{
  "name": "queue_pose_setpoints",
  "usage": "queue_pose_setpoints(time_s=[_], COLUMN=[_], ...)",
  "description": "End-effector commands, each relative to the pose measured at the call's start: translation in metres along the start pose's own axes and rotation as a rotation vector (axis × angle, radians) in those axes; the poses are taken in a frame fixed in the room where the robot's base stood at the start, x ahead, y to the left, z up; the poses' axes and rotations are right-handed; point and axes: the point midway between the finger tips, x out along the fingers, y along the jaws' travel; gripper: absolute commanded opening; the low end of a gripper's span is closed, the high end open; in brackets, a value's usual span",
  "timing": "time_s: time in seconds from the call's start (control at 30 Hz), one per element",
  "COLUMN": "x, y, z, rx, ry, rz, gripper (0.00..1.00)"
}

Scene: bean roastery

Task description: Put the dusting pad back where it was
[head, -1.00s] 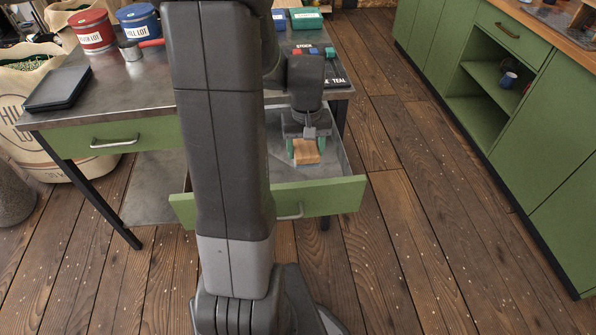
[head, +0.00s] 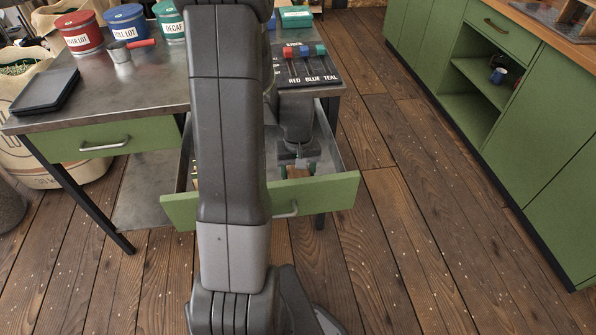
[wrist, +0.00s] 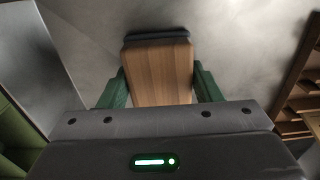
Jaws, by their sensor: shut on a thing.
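The dusting pad (wrist: 160,72) has a wooden body with a dark pad along its far edge. In the wrist view it sits between the green fingers of my gripper (wrist: 160,85), which is shut on it. In the head view my gripper (head: 297,168) is down inside the open drawer (head: 335,192), just behind its green front. The grey metal drawer floor (wrist: 235,40) shows beyond the pad. I cannot tell whether the pad touches it.
The metal-topped table (head: 150,85) carries red (head: 80,35), blue (head: 125,24) and green tins, a scoop (head: 120,52), a black tray (head: 45,90) and a board (head: 310,72) lettered RED BLUE TEAL. Drawer walls stand close around the gripper. Green cabinets (head: 530,150) are at right, with open floor between.

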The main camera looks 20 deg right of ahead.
Motion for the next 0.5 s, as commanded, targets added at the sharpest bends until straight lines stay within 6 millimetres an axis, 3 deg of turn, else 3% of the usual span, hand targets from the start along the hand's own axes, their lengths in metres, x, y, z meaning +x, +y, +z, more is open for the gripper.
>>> queue_pose_setpoints(time_s=[0.07,0.1,0.2,0.5], x=[0.0035,0.0037,0.0026,0.0014], y=[0.0000,0.0000,0.0000,0.0000], z=[0.0000,0.0000,0.0000,0.0000], rx=[0.000,0.000,0.000,0.000], ry=[0.000,0.000,0.000,0.000], rz=[0.000,0.000,0.000,0.000], gripper=[0.37,0.60,0.80,0.80])
